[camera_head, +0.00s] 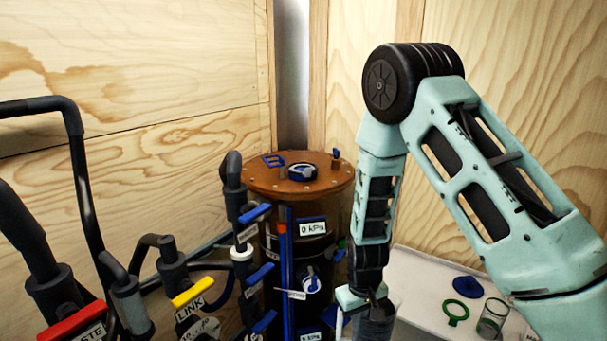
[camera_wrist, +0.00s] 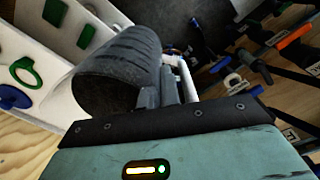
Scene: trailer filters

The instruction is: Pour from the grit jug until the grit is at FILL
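My gripper (camera_head: 362,298) is low in front of the right side of the filter vessel (camera_head: 318,205). It appears shut on the grit jug (camera_head: 376,326), a grey see-through container cut off by the bottom edge. In the wrist view the jug (camera_wrist: 118,72) is large, with dark contents and its wide end towards the camera. The gripper fingers (camera_wrist: 160,92) are against its side. The vessel has a copper-coloured bolted lid (camera_head: 262,178) with a blue-and-white round fitting (camera_head: 302,172) on top. I cannot make out a FILL mark or the grit level.
A white bench (camera_head: 420,268) at right holds a blue disc (camera_head: 468,287), a green ring (camera_head: 455,313) and a glass (camera_head: 492,318). Black pipes with red (camera_head: 72,323) and yellow (camera_head: 192,292) handles crowd the left. Wooden walls stand close behind.

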